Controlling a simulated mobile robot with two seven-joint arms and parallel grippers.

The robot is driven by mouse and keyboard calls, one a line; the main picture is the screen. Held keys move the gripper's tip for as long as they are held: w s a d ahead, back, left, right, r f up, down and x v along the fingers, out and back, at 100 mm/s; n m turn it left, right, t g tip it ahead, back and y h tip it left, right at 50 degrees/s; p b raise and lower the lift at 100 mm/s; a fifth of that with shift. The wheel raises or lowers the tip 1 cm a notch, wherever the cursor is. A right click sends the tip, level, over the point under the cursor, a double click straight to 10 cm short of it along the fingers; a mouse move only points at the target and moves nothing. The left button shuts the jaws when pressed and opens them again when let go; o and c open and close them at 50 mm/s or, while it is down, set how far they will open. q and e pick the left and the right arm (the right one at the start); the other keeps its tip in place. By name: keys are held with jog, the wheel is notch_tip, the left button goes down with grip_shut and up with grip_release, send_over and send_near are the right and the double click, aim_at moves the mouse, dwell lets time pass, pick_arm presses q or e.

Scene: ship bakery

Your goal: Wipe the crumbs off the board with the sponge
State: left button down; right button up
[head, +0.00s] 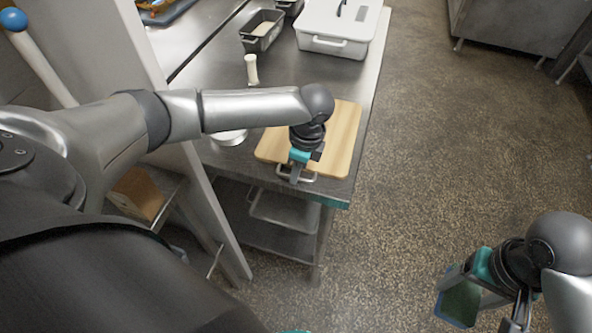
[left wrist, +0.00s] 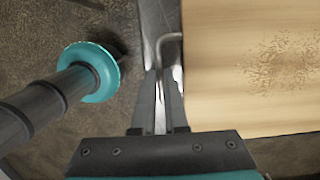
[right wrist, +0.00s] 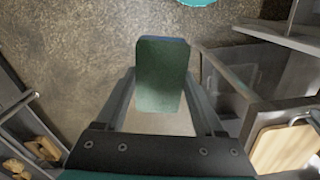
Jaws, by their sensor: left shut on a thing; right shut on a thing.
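The wooden board (head: 342,138) lies on the steel table at its near end, partly under my left arm. A patch of brown crumbs (left wrist: 280,62) shows on the board (left wrist: 225,100) in the left wrist view. My left gripper (head: 296,174) is shut on the board's metal handle (head: 310,178) at its near edge; the handle (left wrist: 168,42) also shows in the left wrist view. My right gripper (head: 482,302) is shut on the green sponge with a blue face (head: 460,302), above the floor right of the table. The sponge (right wrist: 160,75) fills its jaws in the right wrist view.
A white lidded box (head: 335,45) and a metal pan (head: 262,28) stand at the back of the table (head: 300,75). A small cream-coloured upright object (head: 251,70) stands behind the board. A shelf with a tray (head: 285,210) is below. The floor at right is clear.

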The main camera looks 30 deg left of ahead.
dwell(0.4)
pick_arm(q)
jog(key=c, duration=0.9)
grip_release()
jog(key=shift+o, duration=0.2)
jog(key=shift+r, duration=0.1)
notch_tip(320, 180, up, 12)
jog(key=d+p, duration=0.1)
jog(key=p, duration=0.1)
jog(key=shift+w+d, duration=0.2)
jog(key=shift+d, duration=0.2)
pick_arm(e)
notch_tip(320, 180, up, 2)
jog(key=shift+r, duration=0.15)
